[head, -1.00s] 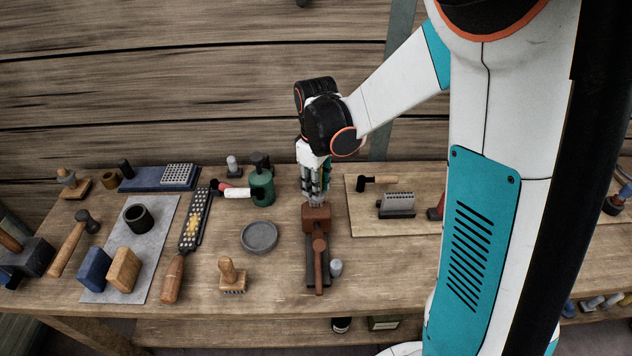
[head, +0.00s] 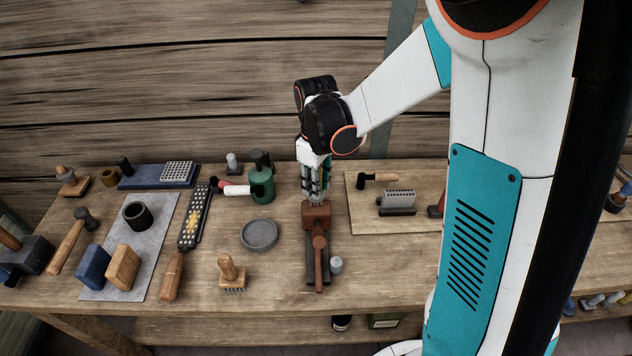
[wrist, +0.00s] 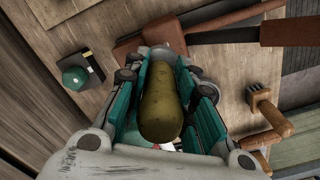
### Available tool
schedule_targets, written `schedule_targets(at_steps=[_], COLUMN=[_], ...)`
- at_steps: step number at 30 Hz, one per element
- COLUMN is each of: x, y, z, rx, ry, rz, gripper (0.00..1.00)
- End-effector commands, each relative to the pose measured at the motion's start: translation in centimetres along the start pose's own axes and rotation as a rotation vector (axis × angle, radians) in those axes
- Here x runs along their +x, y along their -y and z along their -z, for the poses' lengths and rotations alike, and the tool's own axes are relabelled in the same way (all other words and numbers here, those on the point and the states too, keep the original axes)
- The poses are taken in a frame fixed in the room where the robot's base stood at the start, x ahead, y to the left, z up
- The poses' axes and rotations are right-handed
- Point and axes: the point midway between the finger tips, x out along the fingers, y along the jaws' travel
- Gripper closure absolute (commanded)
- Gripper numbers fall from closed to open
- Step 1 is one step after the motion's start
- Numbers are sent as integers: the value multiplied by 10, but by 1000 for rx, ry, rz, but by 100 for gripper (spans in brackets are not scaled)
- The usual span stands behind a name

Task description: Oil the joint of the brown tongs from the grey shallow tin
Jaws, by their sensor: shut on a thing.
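The grey shallow tin (head: 259,235) lies flat on the bench, left of my gripper. A reddish-brown block (head: 317,217) with a long brown bar (head: 319,265) lies over a dark base, just in front of my gripper. This appears to be the brown tongs, but I cannot make out the joint. The brown parts also show at the top of the wrist view (wrist: 225,30). My gripper (head: 315,193) points down behind the block. In the wrist view it is shut on an olive-green, rounded handle (wrist: 162,105). The handle's lower end is hidden.
A green bottle (head: 261,186) stands left of my gripper. A small grey cylinder (head: 336,265) stands beside the brown bar. A wooden brush (head: 230,272) is in front of the tin. A wooden board (head: 365,215) with tools lies right. Bare bench surrounds the tin.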

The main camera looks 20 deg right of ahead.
Motion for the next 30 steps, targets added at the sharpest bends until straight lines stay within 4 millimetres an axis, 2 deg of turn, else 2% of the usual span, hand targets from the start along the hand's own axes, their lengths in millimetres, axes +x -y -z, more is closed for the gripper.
schedule_targets(at_steps=[23, 30], x=[9, 8], y=[0, 9], z=[0, -6], rx=[0, -1], ry=[0, 0], rz=[0, 0], gripper=[100, 100])
